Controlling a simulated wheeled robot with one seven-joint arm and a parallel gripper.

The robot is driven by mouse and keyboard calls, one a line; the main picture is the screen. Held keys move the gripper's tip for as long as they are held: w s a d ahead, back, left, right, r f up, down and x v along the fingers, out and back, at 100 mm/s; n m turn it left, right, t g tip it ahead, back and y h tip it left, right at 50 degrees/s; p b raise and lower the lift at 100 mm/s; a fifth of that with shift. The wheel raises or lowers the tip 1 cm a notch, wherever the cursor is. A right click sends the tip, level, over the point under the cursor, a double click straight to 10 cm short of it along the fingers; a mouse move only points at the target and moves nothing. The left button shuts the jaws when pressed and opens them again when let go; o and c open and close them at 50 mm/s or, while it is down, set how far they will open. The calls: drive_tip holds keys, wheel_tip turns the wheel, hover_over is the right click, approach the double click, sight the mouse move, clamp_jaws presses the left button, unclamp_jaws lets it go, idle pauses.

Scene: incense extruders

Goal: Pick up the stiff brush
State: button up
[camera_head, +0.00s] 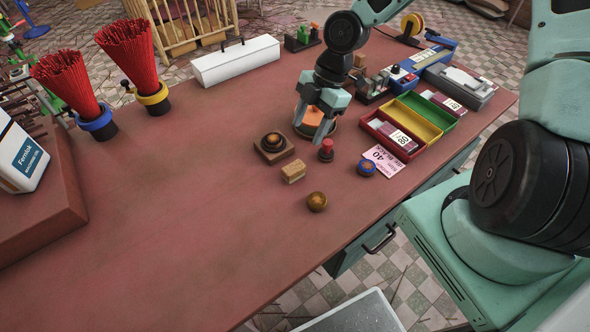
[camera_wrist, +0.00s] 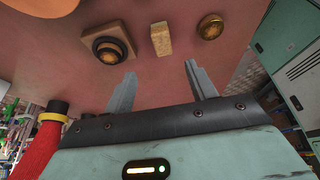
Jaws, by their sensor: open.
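The stiff brush seems to be the small tan block (camera_head: 293,172) lying on the red-brown tabletop. In the wrist view the same block (camera_wrist: 161,39) lies a little beyond my fingertips, in line with the gap between them. My gripper (camera_head: 316,122) hangs above the table, behind the block in the head view, pointing down. In the wrist view my gripper (camera_wrist: 160,74) has its two fingers apart with nothing between them. The block is apart from the fingers.
Close to the block are a dark knob on a wooden base (camera_head: 272,146), a brown ball-like knob (camera_head: 317,202), a red-topped piece (camera_head: 326,150) and a blue round piece (camera_head: 366,166). A tricolour tray (camera_head: 436,116) stands right. The table's left front is clear.

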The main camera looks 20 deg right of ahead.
sight(294, 167)
drive_tip(key=x, duration=1.1)
drive_tip(key=shift+s+f, duration=0.2)
drive_tip(key=shift+s, duration=0.15)
drive_tip(key=shift+a+f+p, duration=0.2)
drive_tip(key=shift+f+p, duration=0.1)
drive_tip(key=shift+f, duration=0.25)
drive_tip(key=c, duration=1.1)
